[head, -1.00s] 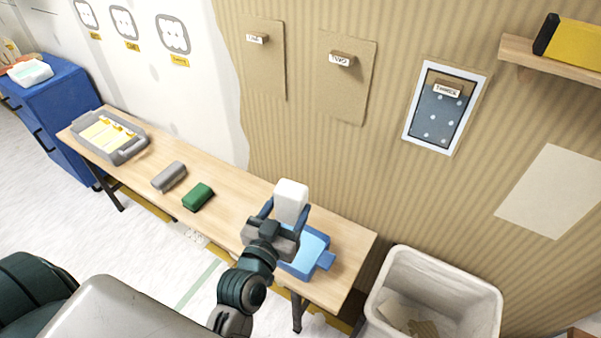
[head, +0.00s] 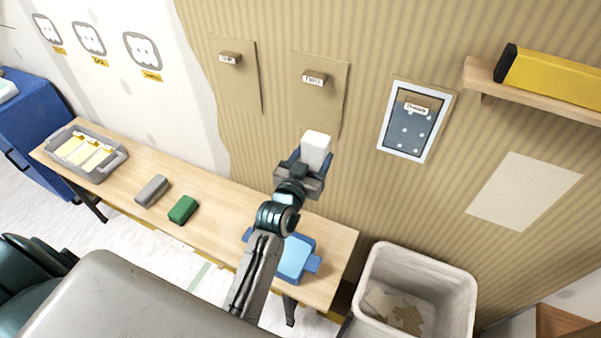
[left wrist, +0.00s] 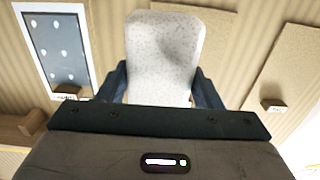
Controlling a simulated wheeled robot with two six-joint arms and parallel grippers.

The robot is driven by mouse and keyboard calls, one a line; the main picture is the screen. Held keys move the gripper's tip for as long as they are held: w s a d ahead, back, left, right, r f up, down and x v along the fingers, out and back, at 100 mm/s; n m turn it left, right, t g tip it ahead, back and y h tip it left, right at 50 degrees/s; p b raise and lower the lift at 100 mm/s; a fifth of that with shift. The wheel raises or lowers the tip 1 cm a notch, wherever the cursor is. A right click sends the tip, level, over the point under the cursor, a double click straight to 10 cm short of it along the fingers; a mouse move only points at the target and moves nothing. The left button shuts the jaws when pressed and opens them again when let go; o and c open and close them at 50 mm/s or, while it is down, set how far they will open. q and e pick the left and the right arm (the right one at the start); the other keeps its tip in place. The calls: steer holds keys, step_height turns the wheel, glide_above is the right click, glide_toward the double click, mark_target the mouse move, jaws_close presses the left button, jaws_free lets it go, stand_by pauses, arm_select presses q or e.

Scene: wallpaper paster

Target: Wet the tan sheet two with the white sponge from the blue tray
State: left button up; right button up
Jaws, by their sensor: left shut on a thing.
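The white sponge (head: 316,150) is held in my left gripper (head: 303,168), which is shut on it; the sponge (left wrist: 165,55) also fills the middle of the left wrist view. Tan sheet two (head: 332,80) hangs on the striped wall with a small labelled block at its top. In the head view the sponge overlaps the sheet's lower edge; I cannot tell whether they touch. In the left wrist view a tan sheet shows partly behind the sponge. The blue tray (head: 297,257) stands on the table's right end, partly hidden by my left arm. My right gripper is not in view.
Another tan sheet (head: 232,85) hangs left of sheet two, and a white-bordered dotted panel (head: 414,122) right of it. Grey (head: 152,191) and green (head: 183,210) blocks and a grey tray (head: 112,168) sit on the table. A bin (head: 455,300) and shelf (head: 485,80) are at right.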

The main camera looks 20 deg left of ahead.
mark_target(327, 135)
arm_select(q)
steer(key=shift+w+d+r, duration=0.3)
steer(key=shift+w+r, duration=0.2)
steer(key=shift+w, duration=0.25)
steer(key=shift+r+p, duration=0.1)
steer(key=shift+p, duration=0.3)
steer(key=shift+w+d, duration=0.1)
steer(key=shift+w, duration=3.15)
steer(key=shift+w+d, duration=0.1)
steer(key=shift+w, duration=1.2)
steer(key=shift+a, duration=2.1)
steer(key=shift+a, duration=0.1)
steer(key=shift+w+a, duration=0.15)
steer(key=shift+a, duration=1.8)
steer(key=shift+w+a, duration=0.1)
steer(key=shift+a, duration=1.85)
steer(key=shift+d, duration=0.1)
